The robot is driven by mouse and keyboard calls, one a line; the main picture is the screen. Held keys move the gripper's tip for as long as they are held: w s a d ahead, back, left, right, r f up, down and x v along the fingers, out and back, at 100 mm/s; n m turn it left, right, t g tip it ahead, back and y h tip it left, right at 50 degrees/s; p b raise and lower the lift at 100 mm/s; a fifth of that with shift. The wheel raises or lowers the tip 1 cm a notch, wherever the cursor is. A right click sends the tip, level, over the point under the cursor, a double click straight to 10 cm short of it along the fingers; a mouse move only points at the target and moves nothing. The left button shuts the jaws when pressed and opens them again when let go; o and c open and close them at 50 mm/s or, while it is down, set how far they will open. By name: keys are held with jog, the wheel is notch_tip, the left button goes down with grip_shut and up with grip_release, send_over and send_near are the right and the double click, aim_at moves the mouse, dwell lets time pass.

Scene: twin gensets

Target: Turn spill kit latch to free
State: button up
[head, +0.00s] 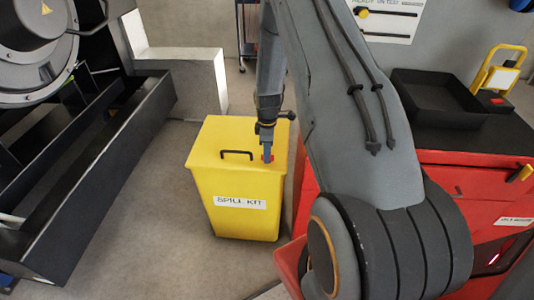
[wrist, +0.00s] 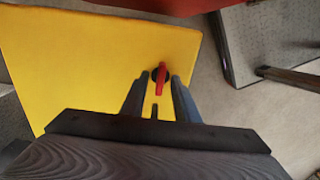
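The yellow spill kit bin (head: 232,172) stands on the floor with its lid closed and a white label on its front. A small red latch (wrist: 160,78) on a dark round base sits on the lid near an edge. It also shows in the head view (head: 271,158), partly covered by my gripper. My gripper (head: 267,154) points down at the latch. In the wrist view my gripper (wrist: 160,77) has its two fingertips apart, one on each side of the latch, with a gap on both sides. I cannot tell how high the fingertips are above the lid.
A black handle (head: 236,154) is on the lid left of my gripper. A red cabinet (head: 465,190) with a black tray (head: 440,98) on top stands close on the right. A black genset frame (head: 75,200) is on the left. Bare floor lies between frame and bin.

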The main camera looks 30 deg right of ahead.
jog(key=shift+r+b, duration=0.75)
jog(key=shift+r, duration=3.1)
jog(key=s+a+r+m, duration=0.5)
jog(key=s+a+r, duration=0.4)
jog(key=a+r, duration=0.15)
jog(key=s+a+r+m, duration=0.3)
jog(key=s, duration=0.4)
jog(key=s+a+r+m, duration=0.3)
jog(key=s+a, duration=0.1)
jog(key=s, duration=0.3)
jog(key=shift+r+t, duration=0.2)
jog(key=shift+t, duration=0.1)
